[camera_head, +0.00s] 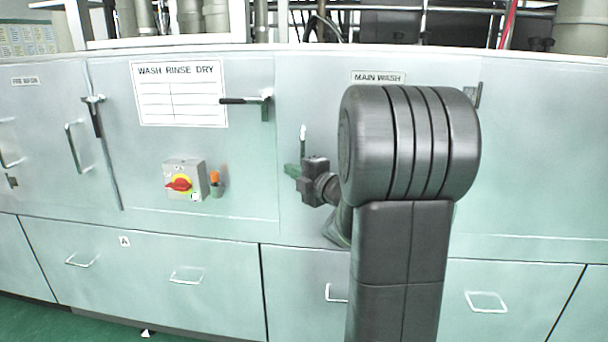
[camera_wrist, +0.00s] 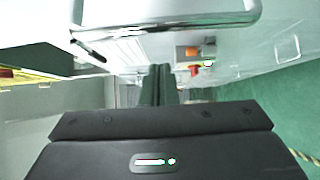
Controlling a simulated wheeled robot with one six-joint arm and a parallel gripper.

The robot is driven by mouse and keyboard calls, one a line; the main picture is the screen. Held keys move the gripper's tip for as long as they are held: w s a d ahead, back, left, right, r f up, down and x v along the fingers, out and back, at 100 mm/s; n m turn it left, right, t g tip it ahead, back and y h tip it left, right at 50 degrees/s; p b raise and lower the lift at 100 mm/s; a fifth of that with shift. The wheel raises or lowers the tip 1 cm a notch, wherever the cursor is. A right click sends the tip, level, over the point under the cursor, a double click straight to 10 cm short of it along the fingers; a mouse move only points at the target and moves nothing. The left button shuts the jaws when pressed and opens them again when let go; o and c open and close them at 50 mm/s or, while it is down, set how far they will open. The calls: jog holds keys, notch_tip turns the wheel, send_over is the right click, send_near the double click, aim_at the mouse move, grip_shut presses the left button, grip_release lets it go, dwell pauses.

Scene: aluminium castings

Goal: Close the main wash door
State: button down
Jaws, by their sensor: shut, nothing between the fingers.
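The main wash door (camera_head: 315,100) is a pale metal panel under the "MAIN WASH" label (camera_head: 377,77). It looks about level with the panels beside it; I cannot tell whether a small gap is open. The top of its upright bar handle (camera_head: 303,134) shows just above my gripper (camera_head: 291,171). In the wrist view a bright metal bar (camera_wrist: 165,22) crosses the top, ahead of the fingers. My gripper, also in the wrist view (camera_wrist: 158,70), is shut and empty, its fingers together. I cannot tell whether it touches the door. My arm hides much of the door.
A dark latch lever (camera_head: 246,100) sits at the door's left edge, another (camera_head: 473,95) at upper right. A red rotary switch (camera_head: 180,184) in a grey box and an orange knob (camera_head: 215,178) stick out on the left. Drawers with bar handles (camera_head: 487,301) run below.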

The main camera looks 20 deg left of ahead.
aim_at(286, 161)
jog(key=shift+w+a+p, duration=0.25)
jog(key=shift+w+a, duration=0.85)
jog(key=shift+w, duration=0.3)
jog(key=shift+w+a+p, duration=0.25)
jog(key=shift+w+a, duration=0.85)
jog(key=shift+w, duration=0.25)
